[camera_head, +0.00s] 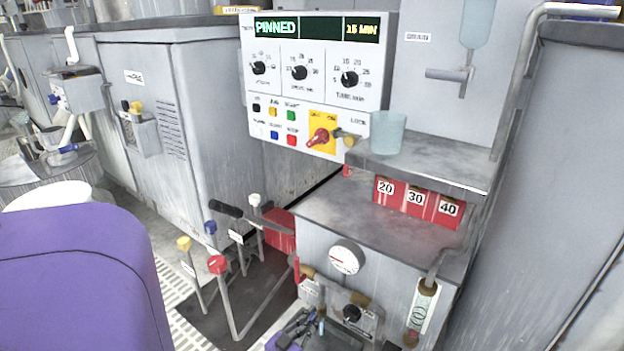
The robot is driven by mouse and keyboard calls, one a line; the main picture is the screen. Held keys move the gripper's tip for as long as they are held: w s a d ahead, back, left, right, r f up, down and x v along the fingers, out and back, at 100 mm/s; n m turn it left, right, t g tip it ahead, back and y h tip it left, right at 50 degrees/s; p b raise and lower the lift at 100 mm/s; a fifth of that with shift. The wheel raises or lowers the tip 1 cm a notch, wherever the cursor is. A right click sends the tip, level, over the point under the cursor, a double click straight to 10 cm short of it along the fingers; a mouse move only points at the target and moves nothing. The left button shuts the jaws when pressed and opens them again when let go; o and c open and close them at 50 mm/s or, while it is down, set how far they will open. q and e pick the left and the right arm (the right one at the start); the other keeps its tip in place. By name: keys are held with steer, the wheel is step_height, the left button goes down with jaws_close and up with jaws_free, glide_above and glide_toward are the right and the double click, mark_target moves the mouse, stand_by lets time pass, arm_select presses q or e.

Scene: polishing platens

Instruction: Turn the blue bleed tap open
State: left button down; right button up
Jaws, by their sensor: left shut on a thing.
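My left gripper (311,326) is at the bottom centre, in front of the pipework under the round pressure gauge (346,258). Its dark fingers are shut on a small part with a bit of blue showing, which appears to be the blue bleed tap (322,326). The fingers hide most of the tap, so I cannot tell how far it is turned. A red-handled part (297,270) stands on the pipe just above, and a dark knob (352,314) is just to the right. My right gripper is not in view.
Several levers with yellow, red (217,264), blue and white knobs stand left of the gripper. A sight tube (423,305) stands to the right. The control panel (315,85) and a cup (387,132) are above. My purple arm fills the lower left.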

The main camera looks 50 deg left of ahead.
arm_select(q)
steer(key=shift+s, duration=0.1)
steer(key=c, duration=1.8)
jaws_free()
steer(key=shift+c, duration=0.2)
steer(key=v, duration=1.2)
